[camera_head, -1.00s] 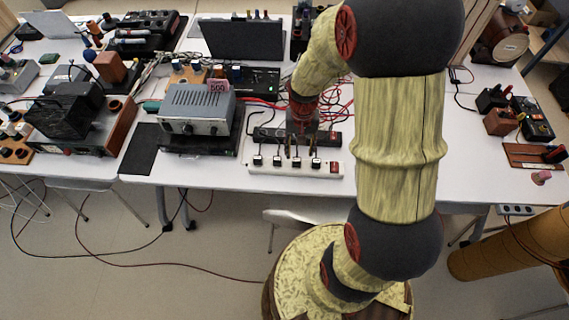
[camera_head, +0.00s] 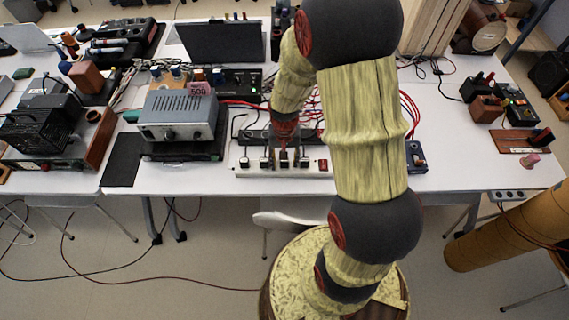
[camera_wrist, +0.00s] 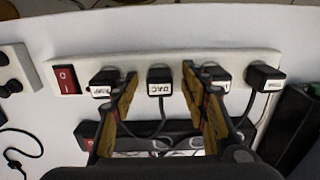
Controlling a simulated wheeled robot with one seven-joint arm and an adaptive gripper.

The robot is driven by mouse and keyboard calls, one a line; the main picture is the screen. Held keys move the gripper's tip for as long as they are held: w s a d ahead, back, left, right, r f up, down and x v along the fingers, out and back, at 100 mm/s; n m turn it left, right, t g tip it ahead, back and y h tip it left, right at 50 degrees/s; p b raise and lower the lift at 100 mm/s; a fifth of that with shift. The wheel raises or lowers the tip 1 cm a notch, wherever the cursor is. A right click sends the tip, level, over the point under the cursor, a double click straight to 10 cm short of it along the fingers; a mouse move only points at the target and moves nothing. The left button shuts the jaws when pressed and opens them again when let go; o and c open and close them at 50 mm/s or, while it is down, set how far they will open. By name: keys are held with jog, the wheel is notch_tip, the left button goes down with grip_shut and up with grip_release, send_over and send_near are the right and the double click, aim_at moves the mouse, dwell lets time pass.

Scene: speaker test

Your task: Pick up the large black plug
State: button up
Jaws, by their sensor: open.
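A white power strip (camera_head: 240,172) lies along the table's front edge. Several black plugs sit in it, close to each other in size; I cannot tell which one is the large one. In the wrist view the strip (camera_wrist: 225,62) shows a black plug marked roughly "D/C" (camera_wrist: 159,76) between the fingers of my open gripper (camera_wrist: 162,92). Another plug (camera_wrist: 103,82) is partly behind the left finger, and one (camera_wrist: 216,76) partly behind the right finger. The rightmost plug (camera_wrist: 265,76) is clear of both. In the head view my gripper (camera_head: 284,154) is just above the strip.
A red switch (camera_wrist: 66,80) is at the strip's left end in the wrist view. A dark strip (camera_wrist: 180,140) lies alongside, with cords between. A grey power unit (camera_head: 178,115) stands left of the strip, a blue box (camera_head: 416,157) right.

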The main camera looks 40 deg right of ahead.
jog(key=shift+c, duration=0.9)
grip_shut()
jog(key=shift+r, duration=0.1)
jog(key=shift+r+p, duration=0.35)
jog(key=shift+r, duration=0.2)
notch_tip(320, 180, up, 3)
jog(key=shift+w+f+p, duration=0.1)
jog(key=shift+f+p, duration=0.1)
jog(key=shift+p, duration=0.5)
jog(key=s+a+r+p, duration=0.1)
jog(key=s+r+p, duration=0.1)
jog(key=s+r, duration=0.2)
jog(key=s+a+r+p, duration=0.2)
jog(key=s+r, duration=0.3)
jog(key=s, duration=0.4)
jog(key=shift+s+a, duration=0.25)
jog(key=shift+s, duration=0.15)
jog(key=shift+r, duration=0.15)
